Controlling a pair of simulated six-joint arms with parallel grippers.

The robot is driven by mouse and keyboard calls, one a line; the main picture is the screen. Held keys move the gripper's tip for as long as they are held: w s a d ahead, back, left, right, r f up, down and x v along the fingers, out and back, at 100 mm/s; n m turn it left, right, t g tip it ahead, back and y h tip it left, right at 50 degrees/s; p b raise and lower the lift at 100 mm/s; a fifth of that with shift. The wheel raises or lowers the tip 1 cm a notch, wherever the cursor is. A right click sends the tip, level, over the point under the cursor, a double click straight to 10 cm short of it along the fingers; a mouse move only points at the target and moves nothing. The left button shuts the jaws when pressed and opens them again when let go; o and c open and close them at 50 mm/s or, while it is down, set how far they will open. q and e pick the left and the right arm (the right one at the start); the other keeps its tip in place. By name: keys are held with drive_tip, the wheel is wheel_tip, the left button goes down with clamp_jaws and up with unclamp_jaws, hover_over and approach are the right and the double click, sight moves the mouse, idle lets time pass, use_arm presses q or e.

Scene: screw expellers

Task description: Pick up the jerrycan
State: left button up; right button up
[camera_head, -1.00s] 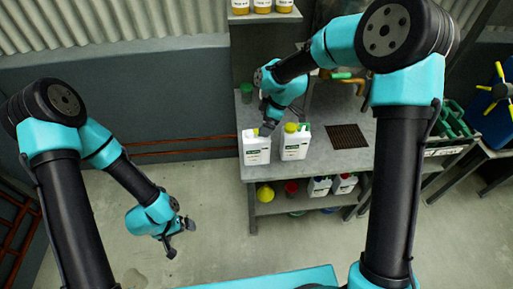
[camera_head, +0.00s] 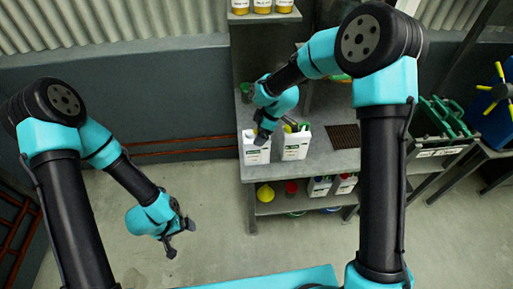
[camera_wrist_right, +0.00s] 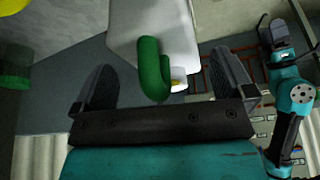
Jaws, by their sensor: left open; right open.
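Two white jerrycans stand upright side by side on the grey workbench (camera_head: 334,165), a left one (camera_head: 257,150) and a right one (camera_head: 295,147). My right gripper (camera_head: 275,131) is open at their tops, partly hiding their caps and handles. In the right wrist view a white jerrycan (camera_wrist_right: 180,25) is ahead of the gripper (camera_wrist_right: 163,85). Its green handle (camera_wrist_right: 152,70) shows between the two spread fingers, with no visible grip on it. My left gripper (camera_head: 182,240) is open and empty above the floor at left.
A dark grate (camera_head: 344,136) lies on the bench to the right. The lower shelf holds a yellow funnel (camera_head: 265,193), a red container (camera_head: 291,188) and smaller white containers (camera_head: 319,187). A shelf with jars (camera_head: 262,6) is behind.

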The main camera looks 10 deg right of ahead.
drive_tip(key=c, duration=1.1)
drive_tip(key=shift+c, duration=0.2)
drive_tip(key=shift+r, duration=0.2)
drive_tip(key=shift+c, duration=1.3)
drive_tip(key=shift+r, duration=0.3)
wheel_tip(320, 180, up, 3)
drive_tip(key=shift+f, duration=0.1)
drive_tip(key=s+a+r, duration=0.1)
drive_tip(key=s+a, duration=0.1)
drive_tip(key=s, duration=1.3)
drive_tip(key=shift+s+a, duration=0.4)
drive_tip(key=shift+r, duration=0.1)
